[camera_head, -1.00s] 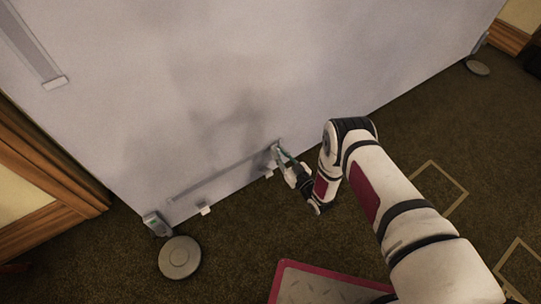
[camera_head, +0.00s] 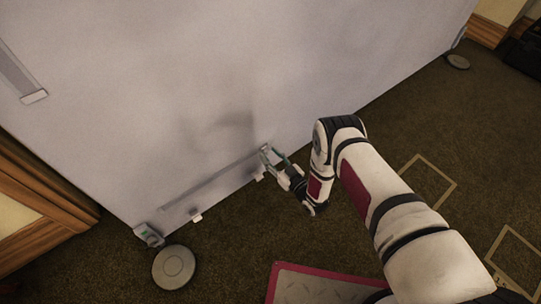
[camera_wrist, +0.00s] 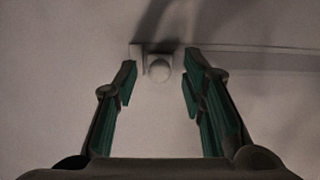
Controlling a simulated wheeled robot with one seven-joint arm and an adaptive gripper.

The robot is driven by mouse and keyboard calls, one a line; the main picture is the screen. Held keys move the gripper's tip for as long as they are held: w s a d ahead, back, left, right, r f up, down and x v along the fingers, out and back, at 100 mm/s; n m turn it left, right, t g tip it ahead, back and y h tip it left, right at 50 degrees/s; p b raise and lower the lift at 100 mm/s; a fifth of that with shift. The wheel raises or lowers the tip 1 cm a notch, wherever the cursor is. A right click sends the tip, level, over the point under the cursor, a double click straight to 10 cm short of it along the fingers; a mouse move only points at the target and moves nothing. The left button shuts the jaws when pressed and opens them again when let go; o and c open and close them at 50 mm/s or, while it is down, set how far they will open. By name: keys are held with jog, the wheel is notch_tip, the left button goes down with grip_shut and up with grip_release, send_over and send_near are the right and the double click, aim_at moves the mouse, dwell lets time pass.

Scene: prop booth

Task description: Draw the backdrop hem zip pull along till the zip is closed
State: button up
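The pale grey backdrop (camera_head: 130,110) hangs with a darker zip strip (camera_head: 213,183) along its lower part. My gripper (camera_head: 270,155) is at the strip's right end, with its fingers towards the cloth. In the wrist view a pale round zip pull (camera_wrist: 158,70) on a small block stands between the fingertips of my gripper (camera_wrist: 159,62). The fingers are apart, with a gap showing on each side of the pull. The zip strip (camera_wrist: 260,61) runs off to the right from there. In the head view my gripper hides the pull.
Small white tabs (camera_head: 197,217) sit along the backdrop's lower edge. A round grey base (camera_head: 174,266) stands at the lower left corner, another (camera_head: 457,61) at the far right. A red-edged mat (camera_head: 320,284) lies in front. Carpet (camera_head: 225,255) is clear between them.

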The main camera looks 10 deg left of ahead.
jog(key=v, duration=1.1)
jog(key=shift+s, duration=0.15)
jog(key=shift+d, duration=0.1)
